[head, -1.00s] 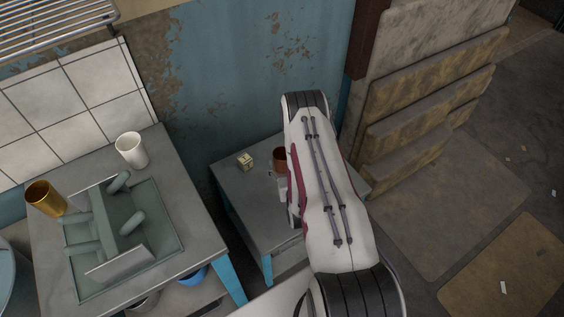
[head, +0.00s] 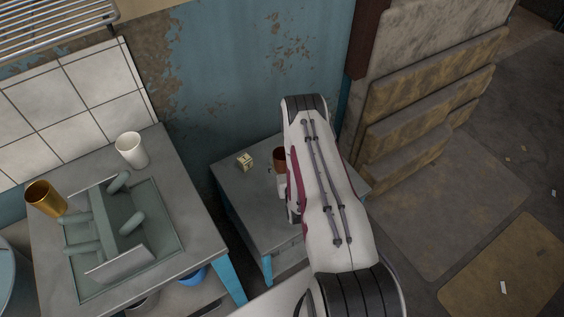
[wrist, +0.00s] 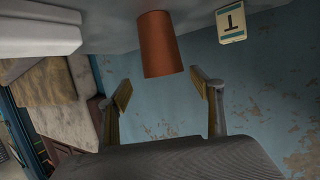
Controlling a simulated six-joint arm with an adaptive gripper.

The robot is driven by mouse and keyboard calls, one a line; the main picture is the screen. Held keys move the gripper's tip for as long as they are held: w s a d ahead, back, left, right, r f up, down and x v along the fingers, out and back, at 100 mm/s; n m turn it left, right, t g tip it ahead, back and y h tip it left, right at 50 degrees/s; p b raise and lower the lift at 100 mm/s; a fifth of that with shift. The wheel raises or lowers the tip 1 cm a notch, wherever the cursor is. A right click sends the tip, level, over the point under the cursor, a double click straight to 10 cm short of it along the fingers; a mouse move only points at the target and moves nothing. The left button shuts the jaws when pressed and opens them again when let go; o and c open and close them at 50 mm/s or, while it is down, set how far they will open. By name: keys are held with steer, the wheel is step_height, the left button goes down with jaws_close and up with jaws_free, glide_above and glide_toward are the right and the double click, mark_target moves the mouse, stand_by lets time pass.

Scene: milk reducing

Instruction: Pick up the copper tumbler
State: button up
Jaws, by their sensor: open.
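The copper tumbler (head: 279,158) stands on the small grey table, partly hidden behind my arm in the head view. In the wrist view the copper tumbler (wrist: 160,46) is reddish-brown and sits just beyond my fingertips, between their lines. My gripper (wrist: 160,84) is open, with one finger on each side and empty space between them. The tumbler's near end lies close to the gap between the fingertips. In the head view my arm hides the gripper's fingers.
A small cream block (head: 245,162) with dark marks lies left of the tumbler; it also shows in the wrist view (wrist: 231,22). The left table (head: 190,200) holds a white cup (head: 131,150), a gold cup (head: 45,198) and a green rack (head: 165,232). A blue wall (head: 255,70) stands behind.

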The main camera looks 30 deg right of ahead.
mark_target(281, 150)
steer(key=shift+w, duration=0.1)
stand_by(0.3)
steer(key=shift+a+x, duration=0.25)
steer(key=shift+x, duration=2.35)
steer(key=shift+r, duration=0.1)
steer(key=c, duration=1.6)
